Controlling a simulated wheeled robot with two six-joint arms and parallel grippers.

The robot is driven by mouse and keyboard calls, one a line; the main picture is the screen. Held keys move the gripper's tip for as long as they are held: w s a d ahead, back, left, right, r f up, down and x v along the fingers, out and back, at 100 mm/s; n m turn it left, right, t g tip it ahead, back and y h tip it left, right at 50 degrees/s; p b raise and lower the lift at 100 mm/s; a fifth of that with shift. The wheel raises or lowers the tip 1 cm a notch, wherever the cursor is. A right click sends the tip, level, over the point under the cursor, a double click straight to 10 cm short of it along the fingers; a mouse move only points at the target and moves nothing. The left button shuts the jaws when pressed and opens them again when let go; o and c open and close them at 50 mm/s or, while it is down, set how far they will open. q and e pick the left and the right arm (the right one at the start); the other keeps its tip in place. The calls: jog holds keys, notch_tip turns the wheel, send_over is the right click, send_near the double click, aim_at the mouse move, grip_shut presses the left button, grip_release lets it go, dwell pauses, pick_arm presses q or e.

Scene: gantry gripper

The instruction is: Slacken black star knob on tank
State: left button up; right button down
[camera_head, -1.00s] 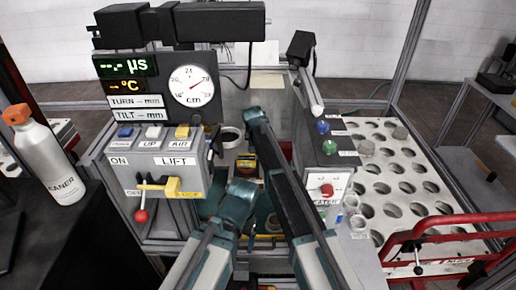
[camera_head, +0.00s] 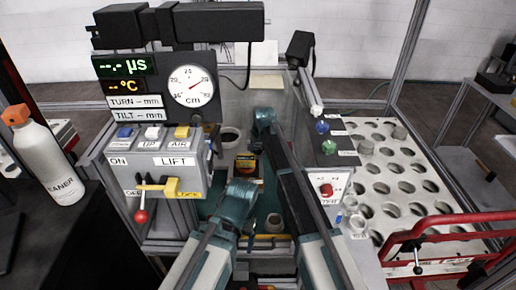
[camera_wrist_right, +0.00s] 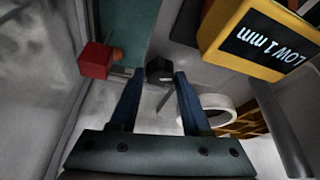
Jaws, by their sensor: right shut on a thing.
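In the right wrist view, the black knob (camera_wrist_right: 159,69) lies at the tips of my right gripper (camera_wrist_right: 156,75). The two blue fingers stand on either side of it and are shut on it. The knob's star shape is too small and dark to make out. A pale rod or edge shows just below it. In the head view, my right arm reaches into the middle of the station, and its jaws are hidden there. My left arm is beside it on the left, bent downward; its jaws cannot be made out.
A yellow box marked LOW 1 mm (camera_wrist_right: 255,42), a white ring (camera_wrist_right: 208,108) and a red block (camera_wrist_right: 96,60) are near the right gripper. The LIFT panel (camera_head: 160,165) stands left, the button panel (camera_head: 328,165) right. A perforated white table (camera_head: 385,195) lies beyond.

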jog(key=shift+c, duration=1.9)
grip_release()
pick_arm(q)
jog(key=shift+r, duration=0.1)
notch_tip(320, 180, up, 13)
jog(key=p, duration=1.2)
jog(key=shift+f+p, duration=0.2)
jog(key=shift+p, duration=0.2)
pick_arm(e)
jog(key=v, duration=1.4)
jog(key=shift+s+f, duration=0.1)
jog(key=shift+f, duration=0.05)
